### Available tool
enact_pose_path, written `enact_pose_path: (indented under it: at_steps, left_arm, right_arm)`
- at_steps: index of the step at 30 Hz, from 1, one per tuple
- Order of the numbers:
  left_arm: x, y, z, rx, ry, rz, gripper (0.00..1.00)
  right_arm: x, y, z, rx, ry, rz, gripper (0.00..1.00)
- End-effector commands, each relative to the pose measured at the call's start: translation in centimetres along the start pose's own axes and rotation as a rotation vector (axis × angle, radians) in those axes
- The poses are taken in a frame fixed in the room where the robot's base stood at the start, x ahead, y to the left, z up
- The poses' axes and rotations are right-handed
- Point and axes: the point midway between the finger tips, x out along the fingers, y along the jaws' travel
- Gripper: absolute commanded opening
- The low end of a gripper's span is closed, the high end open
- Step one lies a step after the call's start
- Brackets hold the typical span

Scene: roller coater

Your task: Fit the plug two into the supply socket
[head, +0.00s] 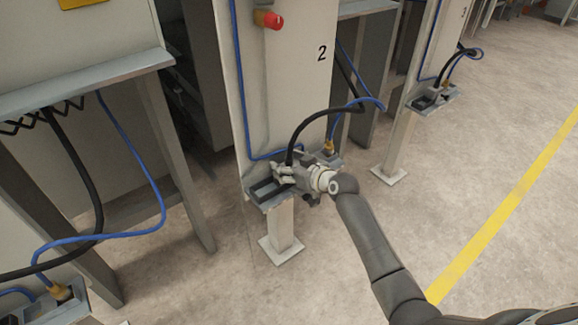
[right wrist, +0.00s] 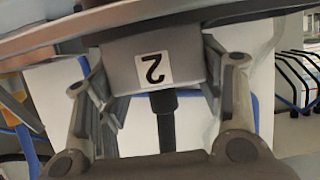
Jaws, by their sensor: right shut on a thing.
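Plug two (right wrist: 125,62) is a grey block with an upside-down "2" label, between the two fingers of my right gripper (right wrist: 158,78) in the right wrist view. Its black cable (right wrist: 167,125) runs down there. In the head view my right gripper (head: 285,173) is shut on the plug at the grey bracket (head: 262,193) on the post marked 2. The gripper hides most of the plug. The black cable (head: 312,119) arcs up and right from it. I cannot make out the supply socket or whether the plug touches it. My left gripper is not in view.
A blue cable with a brass connector (head: 329,146) sits at the bracket's right end. A red knob (head: 268,19) is higher on the post. Similar stations stand at left (head: 62,293) and back right (head: 432,100). The floor right of the post is clear.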

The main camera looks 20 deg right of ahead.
Motion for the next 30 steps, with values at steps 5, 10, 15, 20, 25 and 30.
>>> enact_pose_path:
  at_steps: [5, 10, 15, 20, 25, 30]
  left_arm:
    - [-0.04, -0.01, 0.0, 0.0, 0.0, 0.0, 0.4]
    - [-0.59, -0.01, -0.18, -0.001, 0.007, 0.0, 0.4]
    - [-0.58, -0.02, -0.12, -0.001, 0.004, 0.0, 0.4]
    - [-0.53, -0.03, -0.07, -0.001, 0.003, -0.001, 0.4]
    - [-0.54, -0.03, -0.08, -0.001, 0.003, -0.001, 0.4]
    - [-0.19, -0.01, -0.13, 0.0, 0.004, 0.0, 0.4]
  right_arm:
    - [0.01, 0.01, -0.07, 0.0, 0.002, 0.0, 0.3]
    - [0.09, -0.01, 0.25, 0.001, -0.001, 0.0, 0.63]
    - [0.07, -0.01, 0.22, 0.001, -0.001, 0.0, 0.84]
    - [0.07, -0.01, 0.21, 0.001, -0.001, 0.0, 0.84]
    - [0.06, -0.01, 0.18, 0.001, -0.001, 0.0, 0.84]
    - [-0.38, 0.03, -0.07, 0.0, -0.001, 0.001, 0.84]
